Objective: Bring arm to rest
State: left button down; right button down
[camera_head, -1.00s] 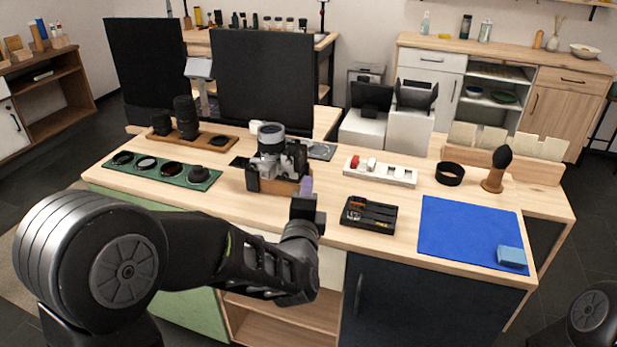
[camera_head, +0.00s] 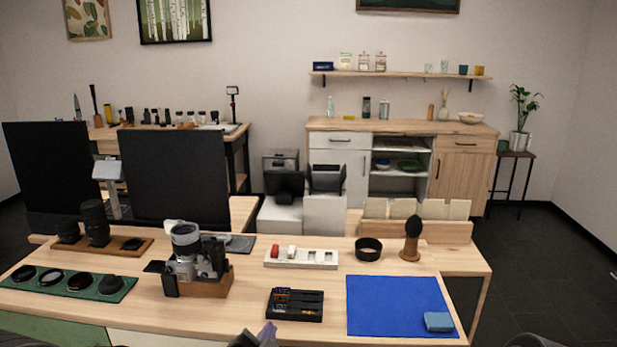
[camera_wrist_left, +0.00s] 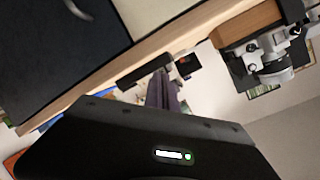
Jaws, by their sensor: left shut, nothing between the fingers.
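My left gripper (camera_head: 262,336) shows only in part at the bottom edge of the head view, in front of the table's near edge. Its purple-grey fingers (camera_wrist_left: 163,92) are together and empty in the left wrist view. The table (camera_head: 235,318) is beyond it, with the camera in its wooden holder (camera_head: 205,286) behind and to the left. The rest of my left arm is mostly out of the head view. My right gripper is not in view.
The tabletop holds a green tray of lens filters (camera_head: 112,291), a black tray (camera_head: 295,304), a blue mat (camera_head: 395,303) with a blue block (camera_head: 438,321), a white tray (camera_head: 325,259), a black ring (camera_head: 368,249) and a brush (camera_head: 411,242). Black panels (camera_head: 175,178) stand behind.

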pick_arm(q)
jog(key=s+d+f+n+g+h, duration=0.15)
jog(key=s+f+n+g, duration=0.35)
jog(key=f, duration=0.7)
jog(key=s+f+n+g+p, duration=0.1)
jog(key=s+f+n+g, duration=0.2)
jog(key=s+f, duration=0.6)
jog(key=s+f+n+g+h+p, duration=0.1)
jog(key=s+f+n+g+p, duration=0.1)
jog(key=s+f+g, duration=0.4)
jog(key=s+f+n, duration=0.1)
jog(key=s+f, duration=0.3)
jog(key=s, duration=0.6)
jog(key=shift+s+d, duration=0.25)
jog(key=shift+s, duration=0.15)
